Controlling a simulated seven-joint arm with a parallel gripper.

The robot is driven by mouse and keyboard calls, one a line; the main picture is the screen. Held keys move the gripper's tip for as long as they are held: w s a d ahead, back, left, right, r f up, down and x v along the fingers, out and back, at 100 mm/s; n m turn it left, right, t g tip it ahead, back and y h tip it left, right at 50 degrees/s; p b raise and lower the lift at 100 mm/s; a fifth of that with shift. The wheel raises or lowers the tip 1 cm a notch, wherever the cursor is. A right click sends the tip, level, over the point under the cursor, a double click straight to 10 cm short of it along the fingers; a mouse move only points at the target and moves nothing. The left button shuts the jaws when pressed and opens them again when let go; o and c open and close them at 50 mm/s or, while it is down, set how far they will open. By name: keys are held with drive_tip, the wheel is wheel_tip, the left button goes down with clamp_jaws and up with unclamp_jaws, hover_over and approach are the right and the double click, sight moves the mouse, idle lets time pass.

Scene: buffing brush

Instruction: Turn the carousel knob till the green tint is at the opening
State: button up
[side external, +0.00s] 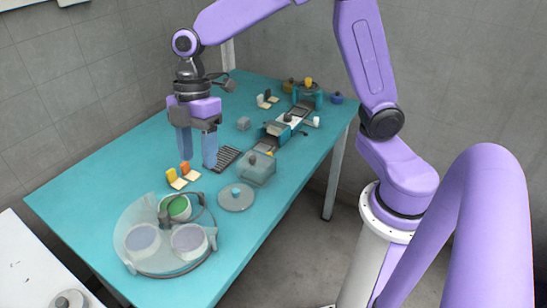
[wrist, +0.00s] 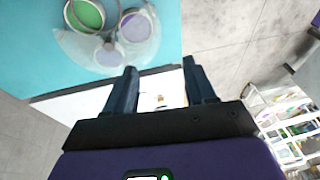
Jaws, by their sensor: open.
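The carousel (side external: 127,222) is a round, see-through disc near the front end of the teal table. It carries a pot with green tint (side external: 177,207) on its far side and two pots with pale lavender tint (side external: 143,238) (side external: 188,238) nearer the camera. Dark curved parts rise around its middle; I cannot clearly make out the knob or the opening. In the wrist view the green tint (wrist: 89,14) is at the upper left, partly cut off by the frame. My gripper (side external: 198,161) is open and empty, above the table and apart from the carousel; its fingers also show in the wrist view (wrist: 160,85).
Yellow and orange blocks on cream pads (side external: 182,179) stand behind the carousel. A grey disc with a blue knob (side external: 236,197) and a see-through box (side external: 257,169) are to its right. A dark slatted rack (side external: 224,159) and several small fixtures lie farther back. A white surface (side external: 25,265) is at the left.

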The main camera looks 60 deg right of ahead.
drive_tip(key=s+d+m, duration=0.1)
drive_tip(key=s+d, duration=0.1)
drive_tip(key=s, duration=0.5)
drive_tip(key=s+d+m+h, duration=0.1)
drive_tip(key=s+d+m, duration=0.1)
drive_tip(key=s, duration=0.5)
drive_tip(key=shift+d+t+h, duration=0.3)
drive_tip(key=shift+d, duration=0.25)
drive_tip(key=n+h, duration=0.1)
drive_tip(key=n, duration=0.5)
hover_over(163, 214)
drive_tip(key=f, duration=0.2)
drive_tip(key=shift+t, duration=0.4)
wheel_tip(163, 214, down, 17)
drive_tip(key=shift+w+r, duration=0.1)
clamp_jaws()
